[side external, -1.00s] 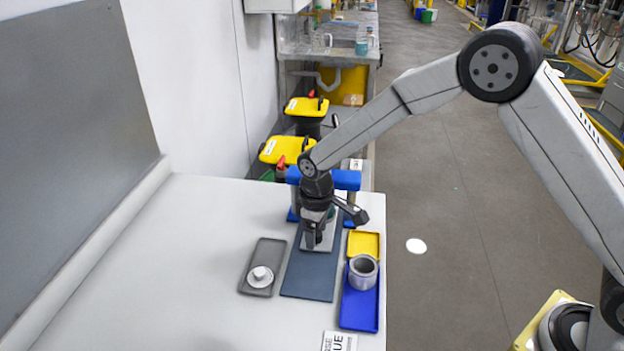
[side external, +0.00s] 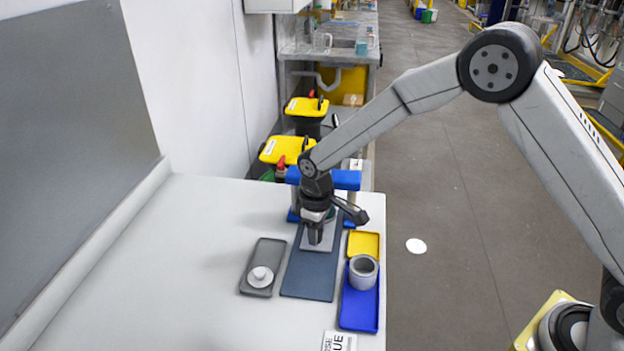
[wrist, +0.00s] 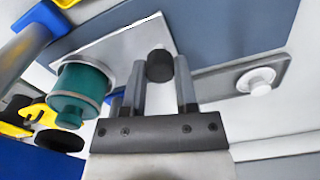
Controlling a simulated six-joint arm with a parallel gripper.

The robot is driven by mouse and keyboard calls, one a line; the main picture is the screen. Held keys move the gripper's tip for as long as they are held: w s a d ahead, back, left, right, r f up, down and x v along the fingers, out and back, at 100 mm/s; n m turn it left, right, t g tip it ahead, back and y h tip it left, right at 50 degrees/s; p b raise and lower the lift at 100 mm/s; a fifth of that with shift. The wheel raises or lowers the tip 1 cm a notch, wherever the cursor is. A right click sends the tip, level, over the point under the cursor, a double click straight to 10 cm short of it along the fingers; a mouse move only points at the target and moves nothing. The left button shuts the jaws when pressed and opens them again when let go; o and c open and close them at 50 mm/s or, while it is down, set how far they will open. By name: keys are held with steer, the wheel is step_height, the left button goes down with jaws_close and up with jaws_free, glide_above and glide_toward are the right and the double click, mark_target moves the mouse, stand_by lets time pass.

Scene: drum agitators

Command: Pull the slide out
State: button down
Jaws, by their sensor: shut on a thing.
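The slide (side external: 320,245) is a light grey plate on a dark blue-grey base board (side external: 308,278). In the wrist view the slide (wrist: 125,42) carries a black knob (wrist: 160,66) near its edge and a teal drum (wrist: 82,85) farther along. My gripper (wrist: 160,80) has a finger on each side of the knob and is shut on it. In the side view my gripper (side external: 315,238) is low over the slide's near part and hides the knob. The teal drum (side external: 330,214) is mostly hidden behind my wrist.
A blue frame (side external: 347,180) stands over the board's far end. A grey tray (side external: 252,284) with a white round piece (side external: 260,277) lies left. On the right are a yellow tray (side external: 364,244) and a blue tray (side external: 358,315) holding a grey cup (side external: 363,272). The table's left side is clear.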

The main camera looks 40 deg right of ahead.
stand_by(0.9)
steer(key=s+a, duration=0.8)
steer(key=shift+a, duration=0.15)
steer(key=shift+s, duration=0.1)
steer(key=c, duration=0.6)
jaws_free()
steer(key=shift+o, duration=1.1)
step_height(320, 180, up, 8)
steer(key=shift+f, duration=0.1)
